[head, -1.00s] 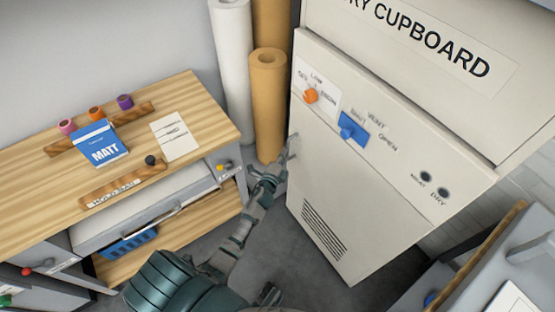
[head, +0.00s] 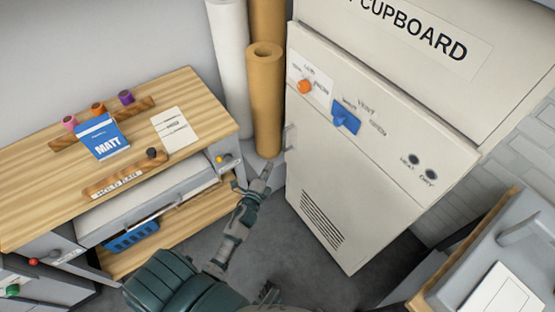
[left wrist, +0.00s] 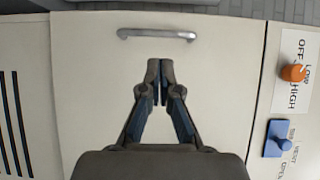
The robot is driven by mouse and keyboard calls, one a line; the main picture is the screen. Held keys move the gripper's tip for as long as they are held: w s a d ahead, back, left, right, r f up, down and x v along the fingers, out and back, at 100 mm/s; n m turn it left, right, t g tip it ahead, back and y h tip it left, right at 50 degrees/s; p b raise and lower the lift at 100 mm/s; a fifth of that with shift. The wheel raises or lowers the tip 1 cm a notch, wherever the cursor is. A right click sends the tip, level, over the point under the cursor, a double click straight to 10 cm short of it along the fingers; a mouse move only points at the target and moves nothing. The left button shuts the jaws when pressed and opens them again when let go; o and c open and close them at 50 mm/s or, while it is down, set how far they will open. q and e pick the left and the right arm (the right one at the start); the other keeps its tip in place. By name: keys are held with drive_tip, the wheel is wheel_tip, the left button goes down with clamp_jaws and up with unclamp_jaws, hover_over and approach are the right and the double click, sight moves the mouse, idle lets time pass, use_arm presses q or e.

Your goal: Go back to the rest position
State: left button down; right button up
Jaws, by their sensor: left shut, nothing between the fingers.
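My left gripper (head: 262,178) is shut and empty, in front of the drying cupboard's door (head: 330,215). In the left wrist view the shut fingertips (left wrist: 160,82) point toward the metal door handle (left wrist: 157,34), with a gap between them and it. The handle also shows at the door's left edge in the head view (head: 290,138). The door looks closed. A dark part at the bottom edge of the head view (head: 268,293) may be my right gripper; its fingers cannot be made out.
The cupboard carries an orange knob (head: 305,87) and a blue switch (head: 346,117). A wooden bench (head: 200,95) with a blue MATT box (head: 103,137) stands left. Tall rolls (head: 265,100) stand behind my gripper. A grey cart (head: 480,260) is at right. Floor between is clear.

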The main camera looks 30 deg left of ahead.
use_arm(q)
drive_tip(key=s+d+f+n+g+p, duration=0.1)
drive_tip(key=s+d+f+n+g, duration=0.15)
drive_tip(key=s+f, duration=0.45)
drive_tip(key=s+d+f+n+g+h, duration=0.15)
drive_tip(key=s+f+n+g, duration=0.25)
drive_tip(key=f, duration=0.5)
drive_tip(key=s+d+f+n+g+p, duration=0.1)
drive_tip(key=s+d+f+n+g, duration=0.15)
drive_tip(key=s+f, duration=0.45)
drive_tip(key=s+d+f+n+g+h, duration=0.1)
drive_tip(key=s+d+f+n+g, duration=0.1)
drive_tip(key=s+f, duration=0.3)
drive_tip(key=s+d+f+n+g+h+p, duration=0.1)
drive_tip(key=s+d+f+g, duration=0.3)
drive_tip(key=s, duration=0.7)
drive_tip(key=shift+d+f+n+g, duration=0.3)
drive_tip(key=shift+f+n, duration=0.1)
drive_tip(key=shift+n, duration=0.5)
use_arm(e)
drive_tip(key=s+f, duration=0.4)
drive_tip(key=f, duration=0.3)
drive_tip(key=shift+s, duration=0.15)
use_arm(q)
drive_tip(key=shift+s+d+r, duration=0.1)
drive_tip(key=shift+d, duration=0.25)
use_arm(e)
drive_tip(key=shift+d+f, duration=0.2)
drive_tip(key=shift+d, duration=0.1)
